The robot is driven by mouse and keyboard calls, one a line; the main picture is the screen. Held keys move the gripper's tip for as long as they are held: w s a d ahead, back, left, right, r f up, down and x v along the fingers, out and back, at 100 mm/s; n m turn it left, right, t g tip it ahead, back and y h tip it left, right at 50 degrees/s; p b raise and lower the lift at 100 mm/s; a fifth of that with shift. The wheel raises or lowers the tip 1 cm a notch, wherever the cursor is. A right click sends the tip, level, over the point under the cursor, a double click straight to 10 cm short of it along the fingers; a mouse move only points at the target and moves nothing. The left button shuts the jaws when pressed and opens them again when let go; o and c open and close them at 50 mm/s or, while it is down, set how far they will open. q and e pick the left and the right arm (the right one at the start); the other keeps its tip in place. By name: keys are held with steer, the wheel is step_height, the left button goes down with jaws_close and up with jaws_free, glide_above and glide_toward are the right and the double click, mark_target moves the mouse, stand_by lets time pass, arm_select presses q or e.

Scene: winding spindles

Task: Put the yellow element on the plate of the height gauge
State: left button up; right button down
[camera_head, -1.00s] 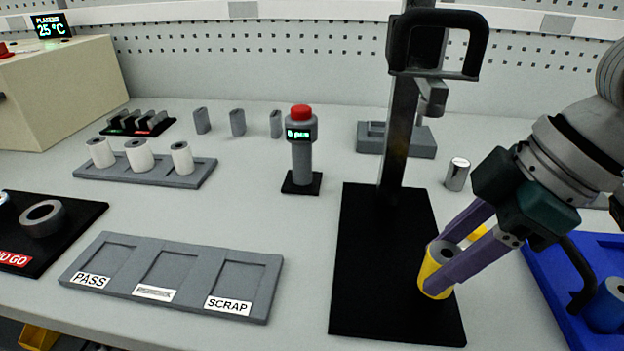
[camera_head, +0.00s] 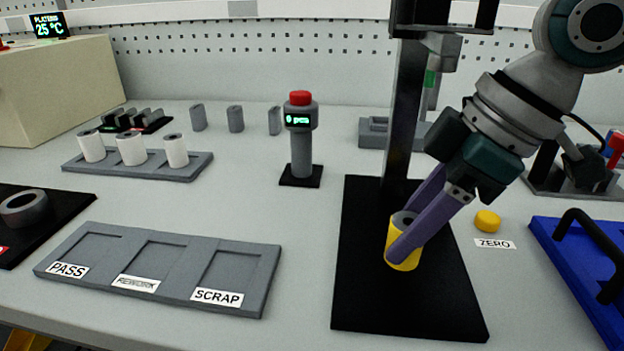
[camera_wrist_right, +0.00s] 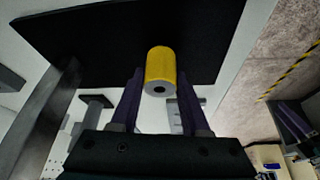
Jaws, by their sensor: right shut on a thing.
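The yellow element (camera_head: 402,256) is a hollow cylinder, standing about upright. My right gripper (camera_head: 406,228) is shut on it with its purple fingers, reaching in from the upper right. The element is over the middle of the height gauge's black plate (camera_head: 400,310), in front of the upright column (camera_head: 403,110). I cannot tell whether its bottom touches the plate. In the right wrist view the yellow element (camera_wrist_right: 160,67) sits between the fingertips, with the black plate (camera_wrist_right: 215,40) behind it. My left gripper is not in view.
A yellow button (camera_head: 487,221) with a ZERO label is right of the plate. A blue tray (camera_head: 575,260) stands at the right edge. The grey PASS, REWORK and SCRAP tray (camera_head: 160,300) is empty at the left. A counter post (camera_head: 301,150) stands behind the plate's left side.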

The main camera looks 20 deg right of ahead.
steer(key=shift+c, duration=1.9)
jaws_free()
steer(key=shift+f, duration=0.1)
steer(key=p+v, duration=0.2)
steer(key=v, duration=1)
steer(key=shift+a, duration=0.1)
